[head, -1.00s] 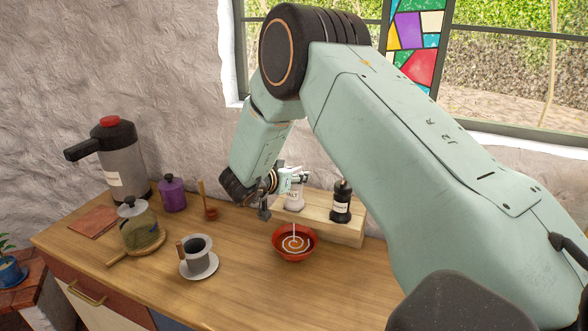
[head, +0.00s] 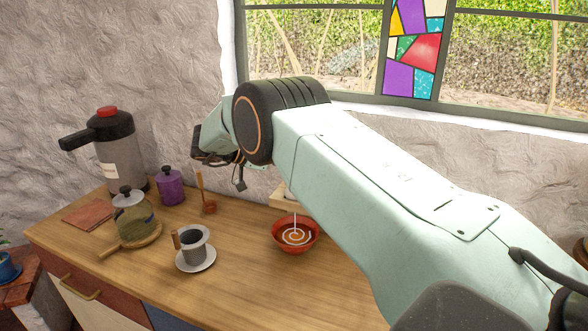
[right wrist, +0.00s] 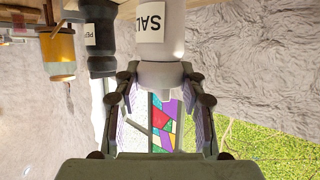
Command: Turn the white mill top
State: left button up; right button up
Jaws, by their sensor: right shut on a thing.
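The white mill (right wrist: 160,32) has a "SAL" label and appears upside down in the right wrist view. Its rounded white top (right wrist: 161,76) sits between the two fingers of my right gripper (right wrist: 160,84), which is shut on it. The dark mill (right wrist: 99,36) stands beside it, to the left in that view, apart from the fingers. In the head view my right arm hides most of the white mill, the dark mill and the gripper's hold. My left gripper is in neither current view.
A red bowl (head: 297,247) sits in front of the mostly hidden wooden riser (head: 282,201). A cup (head: 193,244) on a saucer (head: 197,267), a glass pot (head: 131,218), a purple jar (head: 170,187) and a large flask (head: 119,160) stand to the left. The front counter is clear.

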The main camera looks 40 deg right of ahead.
jog(key=shift+m+g+b, duration=0.3)
jog(key=shift+m+b, duration=0.1)
jog(key=shift+b, duration=0.05)
dwell(0.4)
jog(key=o, duration=1.2)
jog(key=shift+v, duration=3.75)
jog(key=shift+w+r, duration=0.1)
jog(key=shift+r, duration=0.1)
